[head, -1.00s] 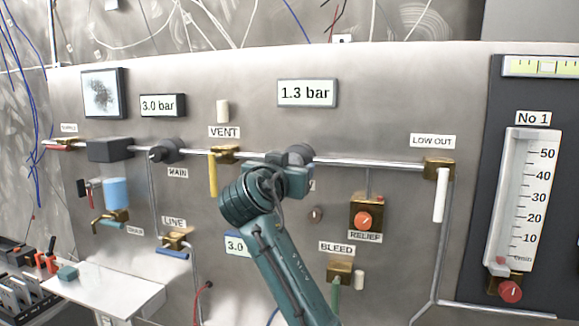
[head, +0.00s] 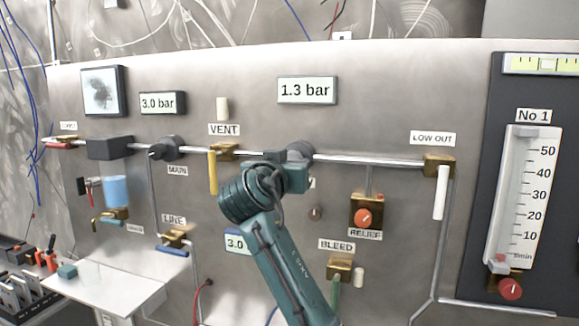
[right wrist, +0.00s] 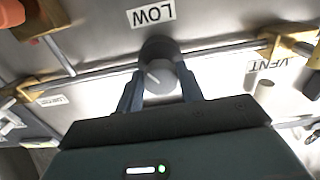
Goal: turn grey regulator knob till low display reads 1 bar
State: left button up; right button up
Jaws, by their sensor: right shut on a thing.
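The grey regulator knob (right wrist: 160,79) sits on its dark round body, beside an upside-down LOW label in the right wrist view. My right gripper (right wrist: 160,90) has one finger on each side of the knob and is shut on it. In the head view the dark regulator body (head: 300,150) shows behind my right gripper (head: 292,170), which hides the knob's front. The low display (head: 307,91) above reads 1.3 bar. My left gripper is in neither view.
The yellow VENT lever (head: 213,173) hangs left of my wrist. The red RELIEF knob (head: 363,217) and BLEED valve (head: 340,268) are to the right and below. Another display (head: 158,104) reads 3.0 bar. The steel pipe (head: 370,160) runs across the panel.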

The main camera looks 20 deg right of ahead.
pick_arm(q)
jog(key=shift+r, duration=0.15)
pick_arm(e)
jog(key=shift+s+n, duration=0.1)
jog(key=shift+n, duration=2.2)
jog(key=o, duration=1)
pick_arm(q)
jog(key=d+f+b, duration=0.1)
jog(key=b, duration=0.3)
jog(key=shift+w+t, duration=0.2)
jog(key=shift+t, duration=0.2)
pick_arm(e)
jog(key=v, duration=1.3)
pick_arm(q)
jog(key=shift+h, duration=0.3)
